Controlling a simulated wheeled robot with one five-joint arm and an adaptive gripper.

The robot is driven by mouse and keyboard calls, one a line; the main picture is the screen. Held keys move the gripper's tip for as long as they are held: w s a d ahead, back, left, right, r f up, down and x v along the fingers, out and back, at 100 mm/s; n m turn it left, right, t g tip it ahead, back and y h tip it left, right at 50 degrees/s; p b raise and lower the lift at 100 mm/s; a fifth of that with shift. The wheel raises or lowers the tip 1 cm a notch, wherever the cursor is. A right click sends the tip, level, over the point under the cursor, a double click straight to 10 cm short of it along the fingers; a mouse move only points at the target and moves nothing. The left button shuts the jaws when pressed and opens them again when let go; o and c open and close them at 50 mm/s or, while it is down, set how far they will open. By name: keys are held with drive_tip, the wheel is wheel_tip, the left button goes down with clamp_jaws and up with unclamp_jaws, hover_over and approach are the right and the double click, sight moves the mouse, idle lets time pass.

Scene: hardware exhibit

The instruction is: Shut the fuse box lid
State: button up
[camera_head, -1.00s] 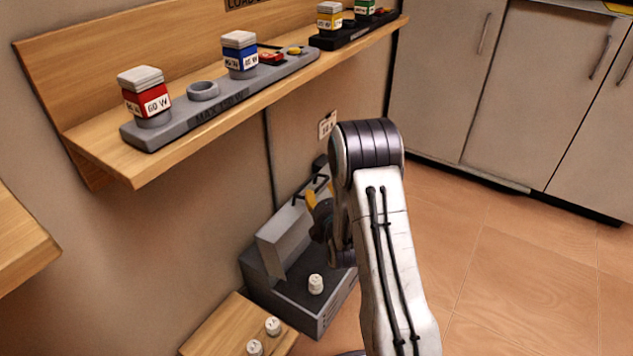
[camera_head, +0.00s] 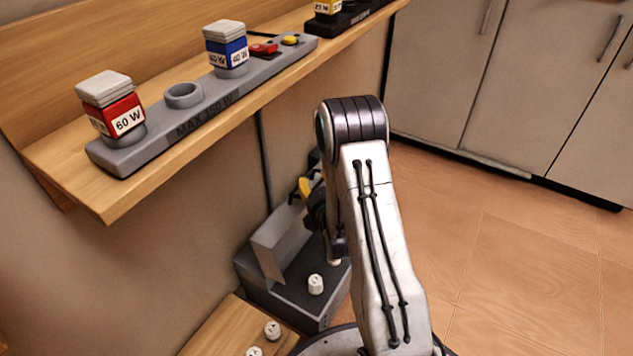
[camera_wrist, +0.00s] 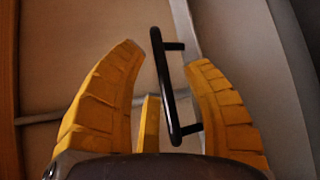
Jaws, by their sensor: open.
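The grey fuse box (camera_head: 262,283) stands low against the wall in the head view, with a white fuse (camera_head: 316,284) on its dark top. Its light grey lid (camera_head: 278,246) is raised, standing up from the box.
A wooden shelf (camera_head: 70,168) above holds a grey strip (camera_head: 125,160) with red (camera_head: 112,110) and blue (camera_head: 226,50) blocks. A lower wooden surface (camera_head: 215,330) with white fuses (camera_head: 272,330) lies beside the box. Cabinets (camera_head: 500,80) stand behind; the tiled floor at right is clear.

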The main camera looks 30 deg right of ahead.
drive_tip(key=shift+c, duration=0.3)
clamp_jaws()
idle(0.4)
